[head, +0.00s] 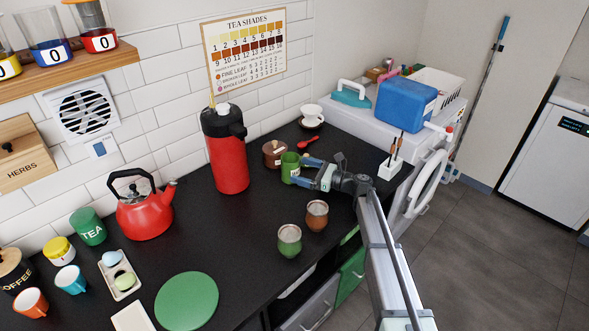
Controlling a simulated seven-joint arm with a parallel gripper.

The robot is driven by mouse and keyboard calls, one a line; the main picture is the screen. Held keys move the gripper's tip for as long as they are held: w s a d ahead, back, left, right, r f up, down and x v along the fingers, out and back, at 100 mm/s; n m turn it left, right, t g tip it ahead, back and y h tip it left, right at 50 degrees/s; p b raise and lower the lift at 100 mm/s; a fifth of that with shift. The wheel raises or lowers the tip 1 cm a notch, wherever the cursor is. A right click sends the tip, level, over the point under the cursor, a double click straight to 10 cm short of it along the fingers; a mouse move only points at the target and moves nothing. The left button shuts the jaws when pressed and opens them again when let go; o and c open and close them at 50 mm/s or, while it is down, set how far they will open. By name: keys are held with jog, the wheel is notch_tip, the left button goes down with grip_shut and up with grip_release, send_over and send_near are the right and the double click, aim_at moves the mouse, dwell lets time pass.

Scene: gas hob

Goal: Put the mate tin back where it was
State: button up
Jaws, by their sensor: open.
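A small green tin (289,167), which I take for the mate tin, stands upright on the black worktop, right of the red pump flask. Its label is too small to read. My gripper (302,170) reaches in from the right with its blue-tipped fingers open at the tin's right side. I cannot tell whether the fingertips touch the tin or lie around it.
A brown pot (273,153) stands close behind the tin, and a red spoon (308,141) and white cup (312,113) lie beyond. The red flask (228,155) is tall to the left. A green gourd (289,240) and brown gourd (316,215) stand in front.

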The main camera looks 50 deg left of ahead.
jog(key=v, duration=0.7)
jog(key=shift+d, duration=0.25)
jog(key=shift+o, duration=0.2)
